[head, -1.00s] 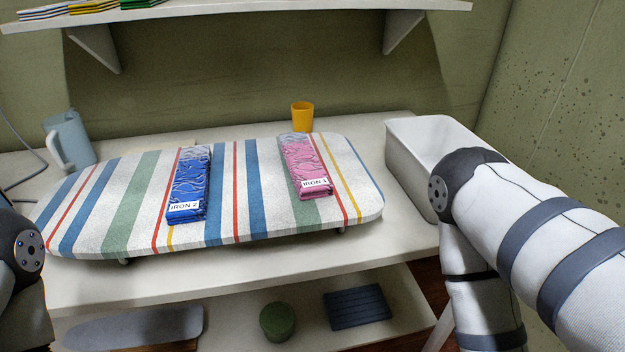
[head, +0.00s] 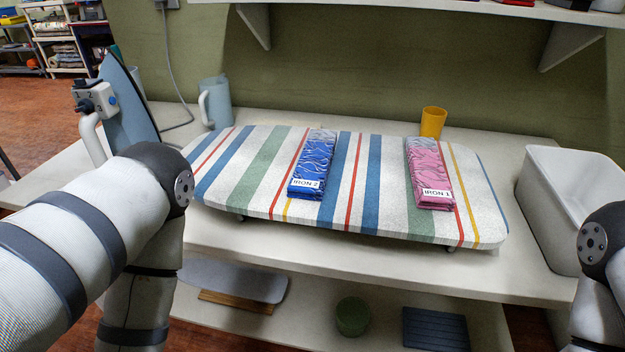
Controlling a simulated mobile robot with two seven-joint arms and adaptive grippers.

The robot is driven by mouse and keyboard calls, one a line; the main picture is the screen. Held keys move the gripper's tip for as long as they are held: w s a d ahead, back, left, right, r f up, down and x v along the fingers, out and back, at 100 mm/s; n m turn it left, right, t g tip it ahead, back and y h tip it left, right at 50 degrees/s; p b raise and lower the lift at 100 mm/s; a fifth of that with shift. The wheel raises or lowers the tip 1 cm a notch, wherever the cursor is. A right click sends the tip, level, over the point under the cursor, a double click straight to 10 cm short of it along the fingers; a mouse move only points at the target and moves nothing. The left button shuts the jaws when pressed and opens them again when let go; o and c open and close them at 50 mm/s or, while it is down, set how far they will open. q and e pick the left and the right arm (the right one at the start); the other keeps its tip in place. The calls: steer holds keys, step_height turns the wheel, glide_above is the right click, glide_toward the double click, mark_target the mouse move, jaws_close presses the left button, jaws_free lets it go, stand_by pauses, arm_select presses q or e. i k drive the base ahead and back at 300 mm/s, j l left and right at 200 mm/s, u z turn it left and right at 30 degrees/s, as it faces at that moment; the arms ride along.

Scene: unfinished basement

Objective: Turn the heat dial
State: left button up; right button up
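A blue-grey iron (head: 128,105) stands upright at the left end of the white table, partly behind my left arm. A small light box on it carries a dark dial (head: 86,105) with number marks around it and a blue button. The dial's exact setting is too small to tell. The iron's pale handle (head: 91,138) curves below the box. My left arm's elbow is in front of the table's left part, and its gripper is out of view. My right arm shows at the right edge, and its gripper is also out of view. Nothing touches the dial.
A striped ironing board (head: 265,165) on the table (head: 330,255) bears folded blue cloth (head: 314,165) labelled IRON 2 and pink cloth (head: 428,172) labelled IRON 1. A jug (head: 216,103), yellow cup (head: 433,122) and white bin (head: 565,205) stand around it. A shelf overhangs the back.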

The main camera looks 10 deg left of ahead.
mark_target(85, 105)
steer(key=u, duration=1.45)
